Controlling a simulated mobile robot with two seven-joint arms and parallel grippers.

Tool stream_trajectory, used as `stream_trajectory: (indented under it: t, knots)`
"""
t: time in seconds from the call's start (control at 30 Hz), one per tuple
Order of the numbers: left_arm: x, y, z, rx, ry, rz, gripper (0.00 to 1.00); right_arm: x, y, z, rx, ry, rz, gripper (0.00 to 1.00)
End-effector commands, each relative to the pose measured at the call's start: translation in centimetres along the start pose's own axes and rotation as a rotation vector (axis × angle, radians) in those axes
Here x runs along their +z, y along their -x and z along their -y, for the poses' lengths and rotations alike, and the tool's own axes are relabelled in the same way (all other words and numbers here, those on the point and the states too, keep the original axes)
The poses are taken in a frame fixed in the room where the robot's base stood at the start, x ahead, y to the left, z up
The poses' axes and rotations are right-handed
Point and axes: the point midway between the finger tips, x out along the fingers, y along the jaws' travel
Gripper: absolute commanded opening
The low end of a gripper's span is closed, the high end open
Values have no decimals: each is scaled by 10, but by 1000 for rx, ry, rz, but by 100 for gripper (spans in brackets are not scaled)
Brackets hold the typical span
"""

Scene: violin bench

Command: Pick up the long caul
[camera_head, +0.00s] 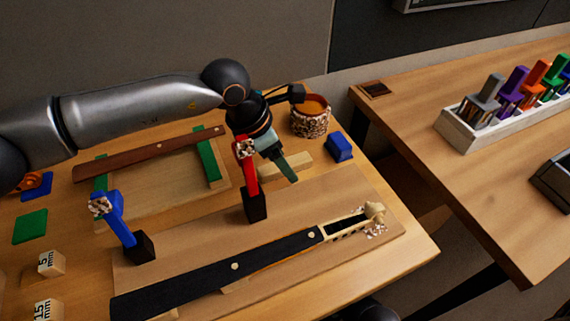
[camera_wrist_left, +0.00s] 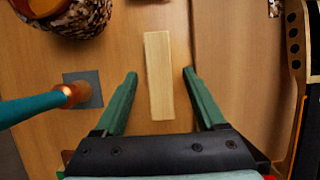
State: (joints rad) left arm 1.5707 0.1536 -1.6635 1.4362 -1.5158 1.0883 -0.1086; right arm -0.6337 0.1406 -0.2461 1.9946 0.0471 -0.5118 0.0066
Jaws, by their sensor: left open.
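A pale, plain wooden bar, which looks like the long caul (camera_head: 297,163), lies flat on the bench behind the violin neck. In the left wrist view the bar (camera_wrist_left: 158,75) runs lengthwise between my fingers. My left gripper (camera_head: 283,168) is open with green fingers and points down over the bar in the head view. In the left wrist view my left gripper (camera_wrist_left: 160,78) has one fingertip on each side of the bar, with a gap on both sides, so it is not gripped. Part of the bar is hidden behind the gripper in the head view. My right gripper does not show.
A red clamp (camera_head: 249,180) and a blue clamp (camera_head: 120,225) stand nearby. The violin neck with its black fingerboard (camera_head: 215,275) lies in front. A brown strip (camera_head: 150,153) rests on green supports.

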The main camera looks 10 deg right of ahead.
Motion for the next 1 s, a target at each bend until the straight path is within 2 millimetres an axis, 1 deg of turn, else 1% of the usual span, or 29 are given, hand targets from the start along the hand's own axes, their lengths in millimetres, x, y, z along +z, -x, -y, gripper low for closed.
stream_trajectory:
  t: [0.2, 0.83, 0.87, 1.0]
  knots:
    - [0, -1, 0, 0, 0, 0, 72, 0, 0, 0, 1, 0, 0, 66]
    - [0, -1, 0, 1, 0, 0, 2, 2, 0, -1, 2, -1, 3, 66]
    - [0, -1, 0, 1, 0, 0, 0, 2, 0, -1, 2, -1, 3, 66]
    - [0, -1, 0, 1, 0, 0, 0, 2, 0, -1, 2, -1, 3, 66]
